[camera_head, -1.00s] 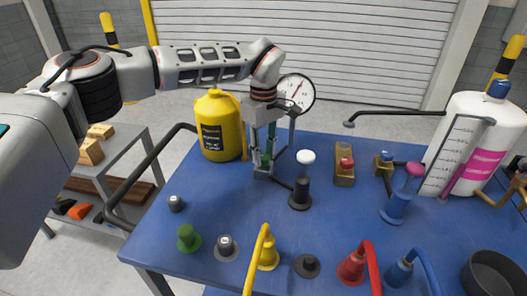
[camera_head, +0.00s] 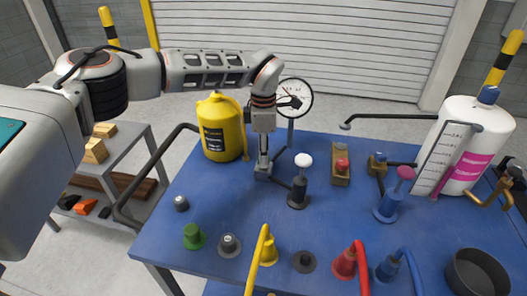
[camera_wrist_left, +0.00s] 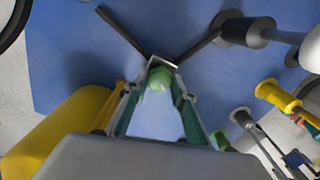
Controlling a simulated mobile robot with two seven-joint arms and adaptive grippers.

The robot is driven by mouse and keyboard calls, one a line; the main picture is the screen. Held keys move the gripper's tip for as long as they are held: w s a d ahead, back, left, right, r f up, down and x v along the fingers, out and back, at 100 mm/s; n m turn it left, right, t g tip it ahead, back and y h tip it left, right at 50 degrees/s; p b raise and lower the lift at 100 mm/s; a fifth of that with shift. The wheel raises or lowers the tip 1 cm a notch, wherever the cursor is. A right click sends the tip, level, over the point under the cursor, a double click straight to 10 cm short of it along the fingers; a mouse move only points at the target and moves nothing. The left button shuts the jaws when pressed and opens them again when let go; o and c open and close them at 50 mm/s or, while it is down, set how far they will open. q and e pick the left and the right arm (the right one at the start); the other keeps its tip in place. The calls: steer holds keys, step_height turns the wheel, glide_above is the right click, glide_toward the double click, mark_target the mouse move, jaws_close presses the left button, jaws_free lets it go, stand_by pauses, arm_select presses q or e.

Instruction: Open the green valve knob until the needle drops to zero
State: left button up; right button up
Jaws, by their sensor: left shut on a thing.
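My left gripper (camera_head: 263,172) points down over the blue table, just in front of the gauge post. In the left wrist view its fingers (camera_wrist_left: 160,76) are closed around a round green knob (camera_wrist_left: 158,79), at a grey fitting with dark pipes. In the head view the gripper hides this knob. The round white pressure gauge (camera_head: 300,89) stands behind the gripper. A dark part of my wrist covers much of its face, so I cannot read the needle. A separate green knob (camera_head: 194,237) stands at the table's front left. My right gripper is not in view.
A yellow jug (camera_head: 221,130) stands close left of the gripper. A white-topped black plunger (camera_head: 299,180) stands close right. Yellow (camera_head: 267,247) and red (camera_head: 346,262) levers stand in front. A white tank (camera_head: 462,150) is at the right.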

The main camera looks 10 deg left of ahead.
arm_select(q)
steer(key=n, duration=0.6)
steer(key=shift+n, duration=0.3)
stand_by(0.4)
steer(key=o, duration=1.1)
step_height(320, 180, up, 12)
steer(key=shift+s, duration=0.1)
